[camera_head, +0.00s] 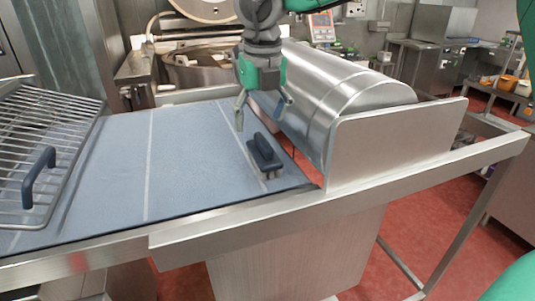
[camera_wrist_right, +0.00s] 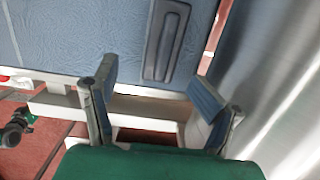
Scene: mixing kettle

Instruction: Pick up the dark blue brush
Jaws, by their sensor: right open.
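The dark blue brush (camera_head: 265,153) lies on the blue work surface near its right end, with its handle on top. My right gripper (camera_head: 262,108) hangs above and behind the brush, open and empty, with one finger on each side. In the right wrist view the brush (camera_wrist_right: 167,40) shows at the top, beyond the spread fingers of the right gripper (camera_wrist_right: 155,95), and is not between them. Its upper end is cut off by the frame. My left gripper is not in view.
A steel cylinder (camera_head: 345,88) with an upright plate (camera_head: 395,140) stands right of the brush. A wire rack (camera_head: 45,125) with a blue handle-shaped piece (camera_head: 38,172) is at left. The middle of the blue surface (camera_head: 185,150) is clear. A steel rail (camera_head: 250,225) runs along the front.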

